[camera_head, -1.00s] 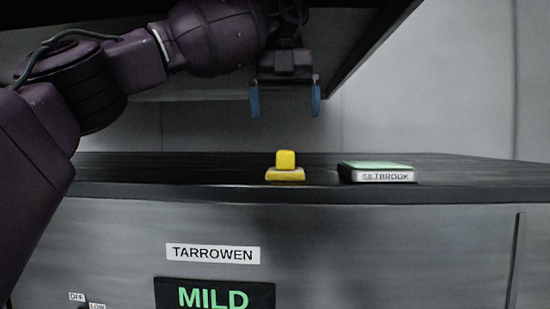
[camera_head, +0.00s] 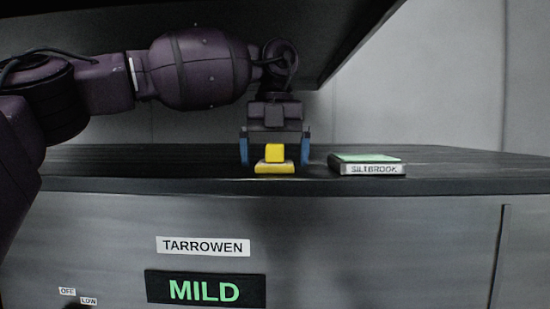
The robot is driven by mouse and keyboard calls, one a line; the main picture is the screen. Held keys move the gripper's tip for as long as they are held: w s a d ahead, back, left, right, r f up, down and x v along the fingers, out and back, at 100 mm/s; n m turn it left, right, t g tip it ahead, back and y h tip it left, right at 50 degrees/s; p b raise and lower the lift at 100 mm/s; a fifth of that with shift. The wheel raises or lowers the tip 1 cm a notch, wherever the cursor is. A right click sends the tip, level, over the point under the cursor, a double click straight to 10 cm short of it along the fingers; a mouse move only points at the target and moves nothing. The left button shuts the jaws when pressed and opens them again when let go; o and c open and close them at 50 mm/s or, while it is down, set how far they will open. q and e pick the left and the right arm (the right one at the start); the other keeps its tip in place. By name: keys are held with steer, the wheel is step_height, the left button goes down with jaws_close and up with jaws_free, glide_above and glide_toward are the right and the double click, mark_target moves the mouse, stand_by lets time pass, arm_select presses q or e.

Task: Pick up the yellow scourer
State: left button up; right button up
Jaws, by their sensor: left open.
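The yellow scourer (camera_head: 275,155) sits on the dark counter top near its front edge, with a block-like upper part on a wider, flatter yellow base. My left gripper (camera_head: 275,156) points down over it, with one blue finger to the left of the scourer and one to the right. The fingers are open, and a gap shows on each side of the upper block. Whether the fingers stand level with the scourer in depth or slightly behind it, I cannot tell. My right gripper is not in view.
A flat box with a green top, labelled SILTBROOK (camera_head: 368,165), lies to the right of the scourer. A dark overhang (camera_head: 340,40) is above the arm. The front panel bears a TARROWEN label (camera_head: 203,246) and a MILD display (camera_head: 205,290). The counter farther right is clear.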

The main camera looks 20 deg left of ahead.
arm_select(q)
steer(key=shift+s+f, duration=0.1)
steer(key=shift+f, duration=0.1)
steer(key=shift+c, duration=0.5)
steer(key=c, duration=0.9)
steer(key=shift+r, duration=0.1)
step_height(320, 180, up, 10)
steer(key=shift+f, duration=0.1)
